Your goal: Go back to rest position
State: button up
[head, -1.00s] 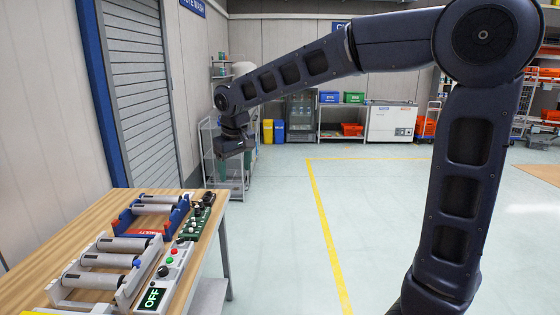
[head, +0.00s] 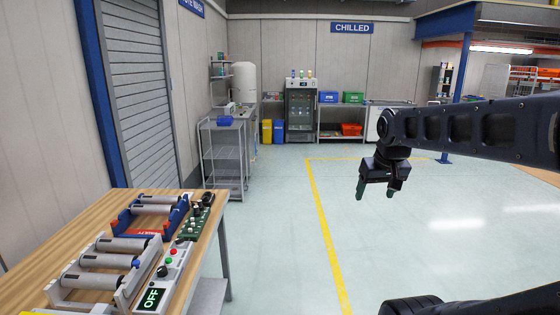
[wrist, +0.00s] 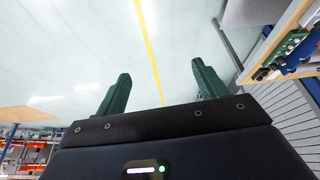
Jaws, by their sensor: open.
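My gripper (head: 375,193) hangs in the air over the open floor, right of the yellow floor line in the head view. Its two green fingers point down and stand apart with nothing between them. In the wrist view my gripper (wrist: 160,90) is also open and empty, with pale floor and the yellow line beyond the fingers. My arm reaches in from the right edge of the head view.
A wooden workbench (head: 60,238) with grey rollers, a green circuit board (head: 198,220) and a control box (head: 163,280) reading OFF stands at the left. A wire cart (head: 222,155) is behind it. The floor (head: 270,230) around my gripper is clear.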

jog(key=shift+m, duration=0.5)
jog(key=s+d+f, duration=0.1)
jog(key=s+d, duration=0.1)
jog(key=shift+s+d+f, duration=0.25)
jog(key=shift+s+f, duration=0.1)
jog(key=shift+c, duration=0.2)
dwell(1.0)
